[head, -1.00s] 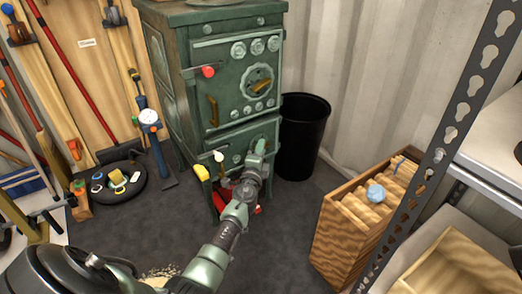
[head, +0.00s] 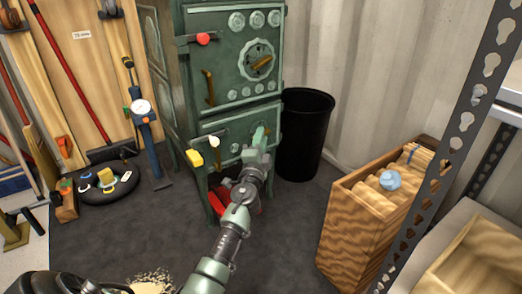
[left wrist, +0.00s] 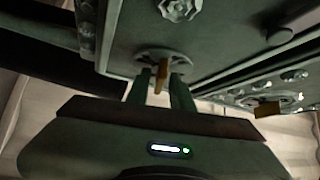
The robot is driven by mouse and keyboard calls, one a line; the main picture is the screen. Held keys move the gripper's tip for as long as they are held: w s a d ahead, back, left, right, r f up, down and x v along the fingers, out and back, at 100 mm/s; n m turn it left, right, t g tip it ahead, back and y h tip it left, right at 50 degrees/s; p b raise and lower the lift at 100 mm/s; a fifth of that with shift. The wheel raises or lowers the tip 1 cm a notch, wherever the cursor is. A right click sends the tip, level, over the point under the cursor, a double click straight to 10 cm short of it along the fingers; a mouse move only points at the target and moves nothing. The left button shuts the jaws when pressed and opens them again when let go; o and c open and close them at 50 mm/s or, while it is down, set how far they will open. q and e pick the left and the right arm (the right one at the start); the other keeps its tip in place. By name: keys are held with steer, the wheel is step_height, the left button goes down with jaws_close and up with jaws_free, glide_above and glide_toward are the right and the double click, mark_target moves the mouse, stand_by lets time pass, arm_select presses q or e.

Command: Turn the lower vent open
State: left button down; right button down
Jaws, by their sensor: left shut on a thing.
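The green stove (head: 222,70) stands at the back of the head view. Its upper vent (head: 258,60) is a round dial with a brass handle on the upper door. The lower vent is mostly hidden behind my left gripper (head: 259,140) at the lower door (head: 214,140). In the left wrist view, the lower vent's round plate (left wrist: 180,58) and its brass handle (left wrist: 162,74) show close up. The fingers of my left gripper (left wrist: 163,92) are shut on this handle, one on each side. My right gripper is not in view.
A black bin (head: 304,135) stands close to the stove's right side. A wooden crate (head: 345,225) and metal shelving (head: 462,120) are at the right. Tools lean on the left, with a black round tray (head: 122,190) on the floor. The floor in the middle is mostly clear.

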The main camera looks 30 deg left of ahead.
arm_select(q)
steer(key=shift+w+d+f+n+t+y+b, duration=0.15)
steer(key=shift+n+t+y+b, duration=0.25)
steer(key=shift+n+y+b, duration=0.95)
steer(key=shift+a+f+n+t+y+b, duration=0.1)
steer(key=shift+n+t+y+b, duration=0.3)
steer(key=shift+n+y+b, duration=0.9)
steer(key=shift+n+h+b, duration=0.35)
steer(key=shift+n+b, duration=0.15)
steer(key=shift+n, duration=0.05)
steer(key=c, duration=1.5)
jaws_free()
steer(key=shift+d, duration=0.1)
